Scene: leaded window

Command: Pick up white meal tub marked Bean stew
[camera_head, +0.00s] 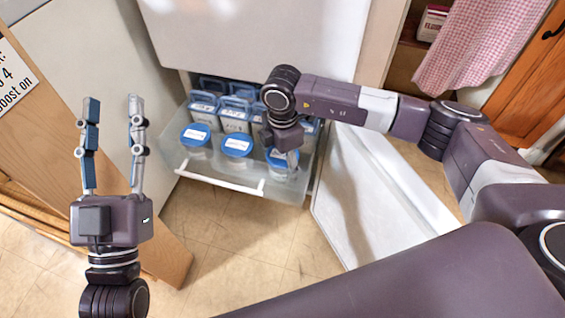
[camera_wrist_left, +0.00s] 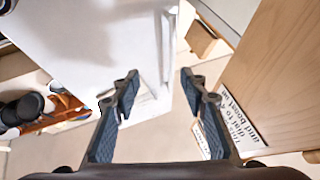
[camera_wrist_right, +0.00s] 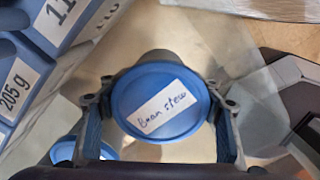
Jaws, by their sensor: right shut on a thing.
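The white meal tub marked Bean stew (camera_wrist_right: 158,103) shows its round blue lid and handwritten label from above in the right wrist view. In the head view, this tub (camera_head: 283,171) stands at the right front of a clear pull-out drawer (camera_head: 218,175). My right gripper (camera_wrist_right: 160,92) is shut on it, one finger on each side of the lid. In the head view, my right gripper (camera_head: 290,156) partly hides the lid. My left gripper (camera_head: 113,103) is open and empty, fingers up, left of the drawer.
Two other blue-lidded tubs (camera_head: 237,146) (camera_head: 195,134) stand left of the held one. Several blue-and-white labelled containers (camera_head: 234,115) stand behind them. An open white door (camera_head: 365,205) is right of the drawer. A wooden panel (camera_head: 60,130) stands at left.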

